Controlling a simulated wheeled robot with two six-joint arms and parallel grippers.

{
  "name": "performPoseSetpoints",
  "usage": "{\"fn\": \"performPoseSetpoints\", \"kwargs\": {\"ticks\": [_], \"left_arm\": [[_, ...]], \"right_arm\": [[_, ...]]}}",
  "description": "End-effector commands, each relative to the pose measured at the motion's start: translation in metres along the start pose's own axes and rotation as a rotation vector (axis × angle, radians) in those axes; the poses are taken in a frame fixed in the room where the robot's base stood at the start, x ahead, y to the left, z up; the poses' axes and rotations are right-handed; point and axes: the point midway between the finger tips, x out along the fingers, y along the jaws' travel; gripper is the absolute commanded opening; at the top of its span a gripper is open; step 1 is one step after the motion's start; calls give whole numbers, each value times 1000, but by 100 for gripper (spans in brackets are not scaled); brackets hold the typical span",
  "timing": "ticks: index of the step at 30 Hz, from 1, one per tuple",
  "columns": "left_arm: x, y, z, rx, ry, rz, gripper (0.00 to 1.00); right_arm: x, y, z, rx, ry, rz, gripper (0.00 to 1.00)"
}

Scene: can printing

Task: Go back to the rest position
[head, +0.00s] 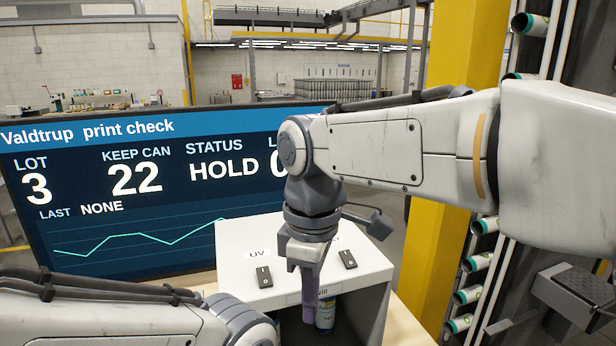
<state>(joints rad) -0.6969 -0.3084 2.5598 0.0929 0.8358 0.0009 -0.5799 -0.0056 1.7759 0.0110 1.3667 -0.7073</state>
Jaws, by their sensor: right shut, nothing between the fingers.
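My right arm comes in from the right, and its gripper (309,290) points down in front of the white box (240,240). The fingers are shut with nothing between them. The box has two dark switches on its top, one (264,277) on the left beside a "UV" label and another (348,259) on the right. A blue and white can (326,313) stands in the box's dark front opening, just right of the fingers and partly hidden by them. My left arm fills the lower left, and its gripper is out of the picture.
A large screen (110,190) stands behind the box and reads LOT 3, KEEP CAN 22, STATUS HOLD, LAST NONE. My right arm covers its right part. A yellow post (455,50) and a rack of several cans (468,295) stand on the right. A wooden tabletop (408,328) shows beside the box.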

Motion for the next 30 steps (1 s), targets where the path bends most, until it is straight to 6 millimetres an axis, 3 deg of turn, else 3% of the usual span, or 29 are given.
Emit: {"fn": "performPoseSetpoints", "kwargs": {"ticks": [11, 18, 21, 24, 30], "left_arm": [[20, -1, 1, 0, 1, 0, 50], [40, -3, 2, 0, 1, 0, 50], [44, -3, 2, 0, 1, 0, 50], [46, -3, 2, 0, 1, 0, 50], [46, -3, 2, 0, 1, 0, 50]], "right_arm": [[69, -42, 22, 225, 29, -14, 0], [145, -90, 56, 486, 54, -34, 0], [168, -104, 70, 578, 62, -40, 0], [180, -112, 79, 631, 66, -43, 0], [183, -114, 82, 653, 67, -44, 0]]}}
